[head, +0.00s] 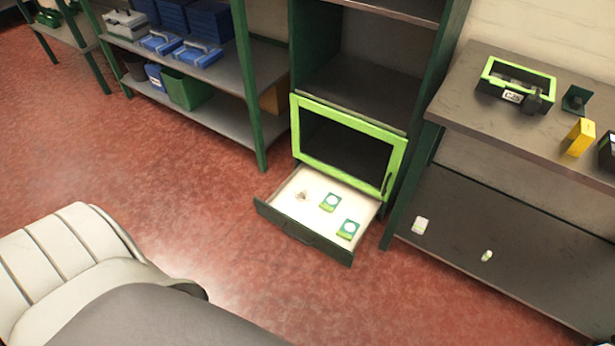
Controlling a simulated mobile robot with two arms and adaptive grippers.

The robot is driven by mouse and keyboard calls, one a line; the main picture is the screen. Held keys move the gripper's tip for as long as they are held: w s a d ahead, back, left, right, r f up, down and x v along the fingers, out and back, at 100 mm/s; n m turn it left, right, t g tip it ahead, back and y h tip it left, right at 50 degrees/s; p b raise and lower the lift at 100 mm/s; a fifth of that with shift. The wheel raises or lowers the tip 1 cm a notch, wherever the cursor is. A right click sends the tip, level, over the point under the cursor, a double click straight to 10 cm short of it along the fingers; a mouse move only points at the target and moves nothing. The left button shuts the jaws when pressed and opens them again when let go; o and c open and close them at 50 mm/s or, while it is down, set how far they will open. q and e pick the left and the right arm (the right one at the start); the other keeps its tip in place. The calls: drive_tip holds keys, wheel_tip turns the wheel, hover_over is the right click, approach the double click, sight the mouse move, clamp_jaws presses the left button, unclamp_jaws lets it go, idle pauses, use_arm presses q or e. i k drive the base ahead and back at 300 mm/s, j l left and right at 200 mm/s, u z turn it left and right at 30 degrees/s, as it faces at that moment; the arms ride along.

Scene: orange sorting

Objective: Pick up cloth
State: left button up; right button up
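I see nothing I can clearly identify as a cloth. An open drawer (304,239) with a pale inside stands low in the dark green cabinet. In it lie two flat green-and-white packets, one near the middle (330,202) and one near the right front corner (348,229). A small pale, greyish item (301,196) lies to their left, too small to tell what it is. Neither of my grippers is in view.
A green-framed glass door (349,150) sits above the drawer. The right-hand shelf unit holds a green-framed box (515,86) and a yellow box (580,137). The left-hand shelf holds blue cases (198,53) and a green bin (187,90). Red floor (190,200) before the drawer is clear.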

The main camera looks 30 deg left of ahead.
sight(419, 226)
drive_tip(key=i+l+u, duration=0.1)
drive_tip(key=l, duration=0.25)
drive_tip(key=i+l+u, duration=0.1)
drive_tip(key=i+l, duration=0.15)
drive_tip(key=i+l+u, duration=0.1)
drive_tip(key=l, duration=0.35)
